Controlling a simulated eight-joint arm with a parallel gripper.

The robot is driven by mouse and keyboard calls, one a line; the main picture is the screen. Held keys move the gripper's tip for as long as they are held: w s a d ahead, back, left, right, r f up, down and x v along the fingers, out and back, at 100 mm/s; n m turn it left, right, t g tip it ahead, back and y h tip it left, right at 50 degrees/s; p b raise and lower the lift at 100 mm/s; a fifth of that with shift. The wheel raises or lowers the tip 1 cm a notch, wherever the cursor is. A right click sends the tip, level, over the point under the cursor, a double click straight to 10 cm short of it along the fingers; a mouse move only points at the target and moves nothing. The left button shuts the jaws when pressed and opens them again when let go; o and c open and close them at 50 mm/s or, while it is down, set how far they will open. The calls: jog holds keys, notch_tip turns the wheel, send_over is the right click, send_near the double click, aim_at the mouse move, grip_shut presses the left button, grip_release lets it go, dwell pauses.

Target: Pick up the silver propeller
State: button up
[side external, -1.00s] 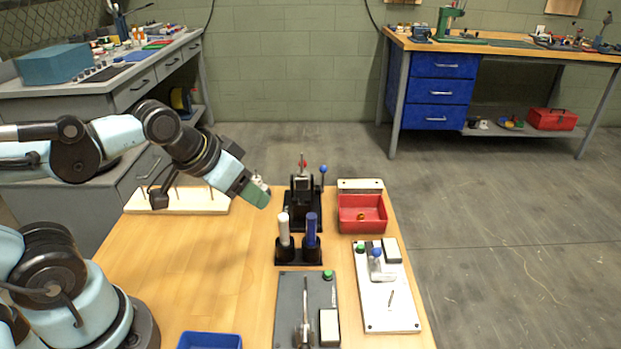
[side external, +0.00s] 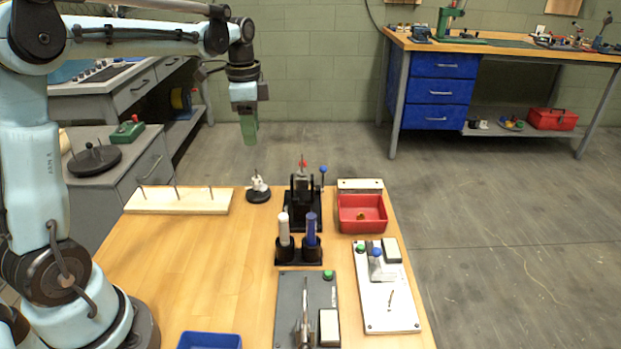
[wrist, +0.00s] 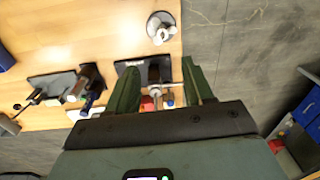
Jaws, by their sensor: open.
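A pale, silver-white propeller-like part (side external: 256,181) sits on a round dark base at the back edge of the wooden table, between the peg board and a black fixture. In the wrist view it shows at the top (wrist: 160,27) on a grey disc, beyond my fingertips. My gripper (side external: 250,138) hangs high above the back of the table, pointing down, well above and apart from this part. In the wrist view the green fingers (wrist: 160,66) are spread with nothing held between them. The black fixture (wrist: 150,75) shows below and between them.
A black fixture (side external: 303,205) with red and blue knobs stands right of the part. A wooden peg board (side external: 178,204) lies to its left. A red bin (side external: 362,212), bottle holder (side external: 298,255) and blue tray (side external: 209,341) stand around. The table's left middle is clear.

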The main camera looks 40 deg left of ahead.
jog(key=a, duration=0.2)
send_over(255, 177)
jog(key=shift+m+g, duration=0.3)
notch_tip(255, 177, down, 7)
jog(key=shift+f, duration=0.15)
jog(key=shift+d+f, duration=0.15)
jog(key=shift+f, duration=1.2)
jog(key=shift+d+f, duration=0.15)
jog(key=shift+f, duration=1.2)
jog(key=shift+c, duration=0.4)
grip_shut()
